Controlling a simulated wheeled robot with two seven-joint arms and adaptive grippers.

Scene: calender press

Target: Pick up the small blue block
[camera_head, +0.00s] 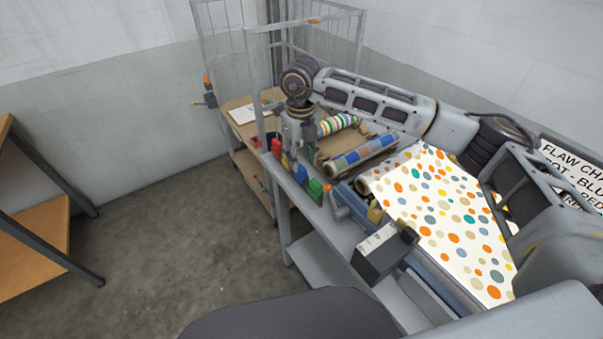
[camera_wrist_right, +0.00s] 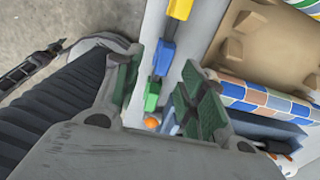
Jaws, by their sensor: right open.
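The blue block (camera_wrist_right: 164,57) lies in a row of coloured blocks along a grey ledge, between a yellow block (camera_wrist_right: 180,8) and a green block (camera_wrist_right: 150,102). A narrower blue piece (camera_wrist_right: 155,85) shows just before the green one. In the head view the blue block (camera_head: 301,172) sits below my right gripper (camera_head: 298,148). My right gripper (camera_wrist_right: 160,95) is open and empty, its green-padded fingers on either side of the row in the wrist view. The height gap cannot be judged. My left gripper is not in view.
An orange knob (camera_wrist_right: 152,122) sits past the green block. Patterned rolls (camera_head: 360,154) and dotted sheet (camera_head: 440,210) lie right of the ledge. A dark box (camera_head: 385,252) stands nearer. A wire cage (camera_head: 300,40) rises behind.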

